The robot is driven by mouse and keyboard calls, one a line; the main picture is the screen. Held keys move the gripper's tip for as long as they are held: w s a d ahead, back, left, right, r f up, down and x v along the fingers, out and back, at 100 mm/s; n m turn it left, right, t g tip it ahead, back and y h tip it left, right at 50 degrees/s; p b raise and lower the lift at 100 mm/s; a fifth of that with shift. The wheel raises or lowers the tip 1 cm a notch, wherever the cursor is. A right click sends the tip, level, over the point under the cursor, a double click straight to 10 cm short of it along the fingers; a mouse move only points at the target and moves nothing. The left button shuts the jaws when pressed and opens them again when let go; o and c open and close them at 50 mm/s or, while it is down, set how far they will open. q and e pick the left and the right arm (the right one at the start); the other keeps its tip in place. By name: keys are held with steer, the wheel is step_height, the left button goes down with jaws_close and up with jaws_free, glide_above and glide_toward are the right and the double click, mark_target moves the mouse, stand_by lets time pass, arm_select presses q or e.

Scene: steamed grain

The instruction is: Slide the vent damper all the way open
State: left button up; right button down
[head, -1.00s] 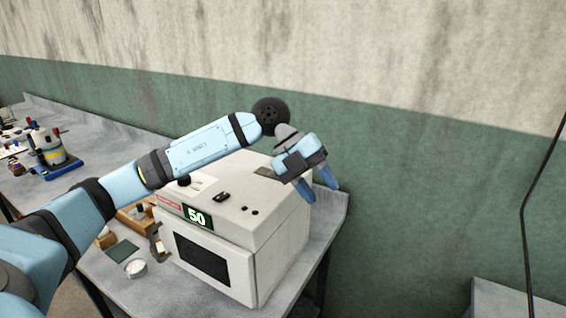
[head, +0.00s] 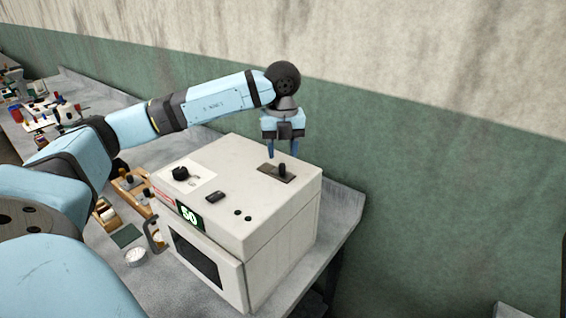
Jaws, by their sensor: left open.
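The vent damper (head: 282,170) is a small dark knob on a brown-grey slotted plate (head: 268,174) on top of a white oven (head: 240,220), near its back right. The knob stands upright towards the right part of the plate. My left gripper (head: 283,153) is open, fingers pointing down, just above and behind the knob. Its two blue fingers appear on either side of the knob's line and look empty. I cannot tell the exact gap in depth. My right gripper is not in view.
The oven top also bears a black dial (head: 180,174) and a dark switch (head: 212,197). A display (head: 189,215) reads 50 on the front. A small white dish (head: 135,257) and wooden holders (head: 128,184) stand left of the oven. A wall runs behind the bench.

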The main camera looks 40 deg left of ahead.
mark_target(282, 165)
arm_select(q)
steer(key=f, duration=0.3)
steer(key=shift+s+f, duration=0.2)
steer(key=shift+f, duration=0.15)
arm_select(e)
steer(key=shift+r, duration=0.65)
arm_select(q)
steer(key=shift+w+f, duration=0.15)
steer(key=shift+f, duration=0.35)
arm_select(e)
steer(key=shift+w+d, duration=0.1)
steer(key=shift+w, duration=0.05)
arm_select(q)
steer(key=shift+d, duration=0.1)
jaws_close()
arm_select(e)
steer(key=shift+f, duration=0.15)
arm_select(q)
steer(key=a, duration=0.3)
steer(key=a+b, duration=0.1)
steer(key=shift+s+a+f, duration=0.1)
steer(key=shift+s+a, duration=0.2)
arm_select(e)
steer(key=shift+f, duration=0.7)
arm_select(q)
steer(key=shift+a, duration=0.2)
steer(key=shift+r, duration=0.2)
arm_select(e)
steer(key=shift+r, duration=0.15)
